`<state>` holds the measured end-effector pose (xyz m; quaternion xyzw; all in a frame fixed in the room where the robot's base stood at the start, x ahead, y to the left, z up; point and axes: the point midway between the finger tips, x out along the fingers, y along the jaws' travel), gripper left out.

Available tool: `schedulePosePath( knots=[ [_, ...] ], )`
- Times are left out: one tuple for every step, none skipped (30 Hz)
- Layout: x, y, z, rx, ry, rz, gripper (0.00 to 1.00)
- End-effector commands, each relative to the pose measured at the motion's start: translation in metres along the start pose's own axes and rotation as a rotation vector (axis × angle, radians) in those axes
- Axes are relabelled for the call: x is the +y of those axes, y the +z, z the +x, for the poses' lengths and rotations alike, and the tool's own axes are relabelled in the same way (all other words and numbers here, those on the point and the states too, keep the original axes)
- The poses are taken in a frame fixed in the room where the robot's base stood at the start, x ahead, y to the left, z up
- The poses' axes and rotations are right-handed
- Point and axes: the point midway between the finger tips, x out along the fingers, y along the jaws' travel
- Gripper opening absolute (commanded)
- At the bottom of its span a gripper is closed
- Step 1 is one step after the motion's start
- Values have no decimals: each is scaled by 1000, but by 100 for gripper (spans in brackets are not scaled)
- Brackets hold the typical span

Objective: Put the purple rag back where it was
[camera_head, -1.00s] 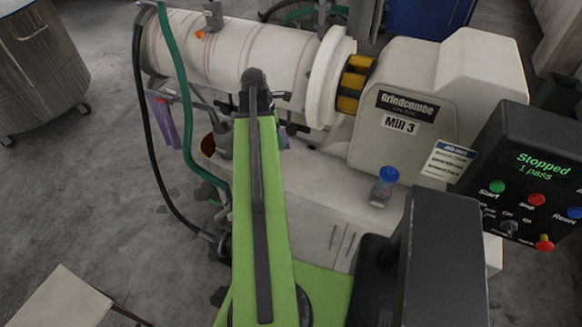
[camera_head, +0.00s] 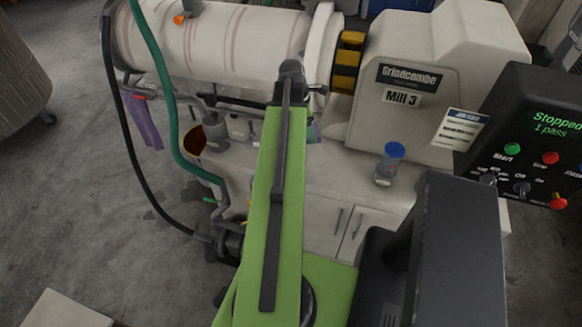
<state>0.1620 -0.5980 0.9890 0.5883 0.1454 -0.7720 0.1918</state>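A purple rag (camera_head: 146,122) hangs at the left end of the mill (camera_head: 235,42), left of the green hose. My arm reaches forward over the mill's base. My gripper's fingers are hidden behind the arm.
A green hose (camera_head: 162,82) and a black hose (camera_head: 122,125) hang at the mill's left. A blue-capped jar (camera_head: 390,165) stands on the mill base. The control panel (camera_head: 535,140) at right reads "Stopped". Grey floor is open at left.

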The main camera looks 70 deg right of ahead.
Motion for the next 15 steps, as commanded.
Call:
schedulePosePath(
  knots=[
    [-8, 12, 24, 0, -5, 17, 49],
    [-12, 18, 29, 0, -6, 23, 49],
    [-16, 26, 35, 0, -8, 31, 49],
    [-18, 30, 38, 0, -9, 34, 49],
    [-20, 34, 40, 0, -10, 37, 49],
    [-21, 37, 41, 0, -10, 38, 49],
    [-21, 38, 41, 0, -10, 39, 49],
    [-21, 39, 40, 0, -10, 39, 49],
    [-21, 38, 40, 0, -10, 38, 49],
    [-20, 36, 41, 0, -10, 37, 49],
    [-20, 32, 43, 0, -10, 37, 49],
    [-18, 25, 46, 0, -10, 36, 49],
    [-17, 17, 50, 0, -10, 35, 49],
    [-15, 9, 53, 0, -9, 34, 49],
    [-13, -3, 58, 0, -9, 34, 49]
  ],
)
